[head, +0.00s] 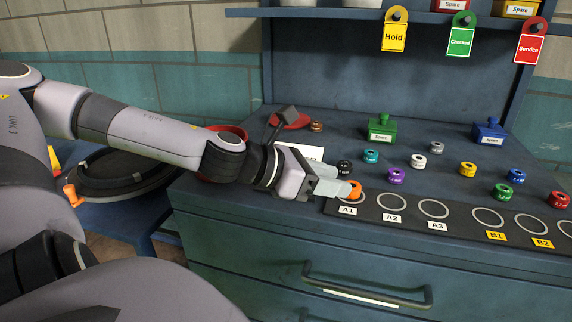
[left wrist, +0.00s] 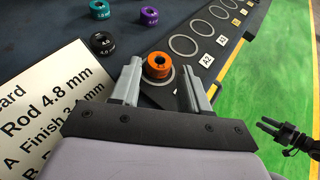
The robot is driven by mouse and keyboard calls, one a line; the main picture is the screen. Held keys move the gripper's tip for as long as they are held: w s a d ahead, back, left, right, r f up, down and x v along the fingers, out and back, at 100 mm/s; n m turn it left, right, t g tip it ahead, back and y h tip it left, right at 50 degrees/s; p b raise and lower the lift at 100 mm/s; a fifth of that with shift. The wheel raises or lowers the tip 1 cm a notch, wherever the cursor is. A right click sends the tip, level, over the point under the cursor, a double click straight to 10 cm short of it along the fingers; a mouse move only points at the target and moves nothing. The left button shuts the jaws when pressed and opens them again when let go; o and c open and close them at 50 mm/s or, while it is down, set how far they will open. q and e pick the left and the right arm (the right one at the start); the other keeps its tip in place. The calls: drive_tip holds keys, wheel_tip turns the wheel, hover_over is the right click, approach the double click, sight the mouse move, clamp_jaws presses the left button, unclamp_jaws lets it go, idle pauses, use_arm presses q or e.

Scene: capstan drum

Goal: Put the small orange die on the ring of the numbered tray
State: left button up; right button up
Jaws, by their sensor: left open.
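The small orange die (head: 354,189) is at the A1 ring (head: 343,200) of the dark numbered tray (head: 463,224). In the left wrist view the orange die (left wrist: 158,65) lies upright over its ring, whose edge shows around its lower side. My left gripper (head: 343,180) is open and low over the tray's left end. In the left wrist view its two fingers (left wrist: 160,84) stand apart, one on each side of the die, with visible gaps. A dark pronged part (left wrist: 268,127), apparently my right gripper, shows at the right of that view; its jaw state is unclear.
A black die (head: 344,167), a purple die (head: 396,176) and a teal die (head: 371,156) stand behind the tray. Several other coloured dies are further right. A white printed card (left wrist: 40,108) lies beside the left gripper. Rings A2 (head: 391,204) and A3 (head: 434,208) are empty.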

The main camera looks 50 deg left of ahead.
use_arm(q)
drive_tip(key=shift+v, duration=1.2)
drive_tip(key=shift+b+v, duration=0.55)
drive_tip(key=shift+v, duration=2.55)
